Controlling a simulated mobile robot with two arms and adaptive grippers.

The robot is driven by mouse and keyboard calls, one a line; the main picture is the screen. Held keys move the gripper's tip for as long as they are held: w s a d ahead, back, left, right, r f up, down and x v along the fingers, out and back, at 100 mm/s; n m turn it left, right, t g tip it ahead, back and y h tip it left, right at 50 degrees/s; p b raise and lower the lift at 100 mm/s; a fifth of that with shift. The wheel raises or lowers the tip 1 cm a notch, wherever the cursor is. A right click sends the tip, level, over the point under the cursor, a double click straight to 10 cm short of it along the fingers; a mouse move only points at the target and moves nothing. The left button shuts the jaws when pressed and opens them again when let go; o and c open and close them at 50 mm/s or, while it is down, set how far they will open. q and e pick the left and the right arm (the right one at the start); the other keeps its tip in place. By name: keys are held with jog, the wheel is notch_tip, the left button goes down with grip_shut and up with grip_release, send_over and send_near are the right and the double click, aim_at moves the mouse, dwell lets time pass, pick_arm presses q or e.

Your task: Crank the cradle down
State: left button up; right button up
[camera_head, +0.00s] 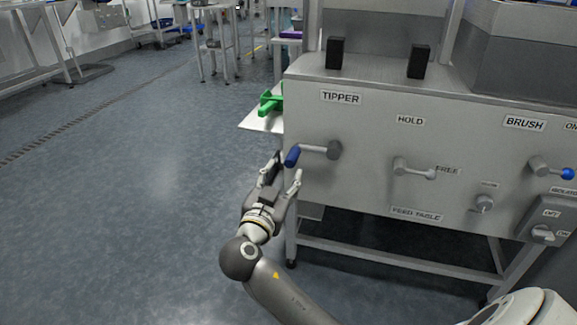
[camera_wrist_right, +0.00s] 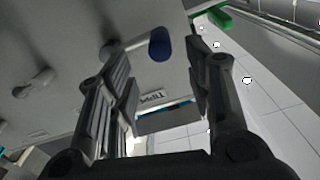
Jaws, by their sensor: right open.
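The crank under the TIPPER label has a grey hub (camera_head: 334,150), and its arm points left to a blue handle (camera_head: 292,157). The blue handle also shows in the right wrist view (camera_wrist_right: 160,44), between the finger lines and beyond the tips. My right gripper (camera_head: 284,168) is open and empty, just below and left of the handle. Its fingers point up toward the handle; I cannot tell whether they touch it. In the wrist view the fingers (camera_wrist_right: 160,75) stand apart. I cannot make out the cradle. My left gripper is not in view.
The grey panel (camera_head: 365,185) also carries a HOLD/FREE lever (camera_head: 414,169), a BRUSH crank with a blue knob (camera_head: 567,174) and a switch box (camera_head: 545,222). A green object (camera_head: 270,102) lies on a white shelf at the panel's left edge. The floor (camera_head: 150,190) at left is clear.

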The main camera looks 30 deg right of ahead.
aim_at(288, 165)
jog(key=b+x, duration=0.1)
jog(key=x, duration=0.7)
jog(key=shift+w+d+b, duration=0.15)
jog(key=shift+w+b, duration=0.05)
jog(key=shift+b, duration=0.15)
jog(key=shift+f, duration=0.1)
grip_shut()
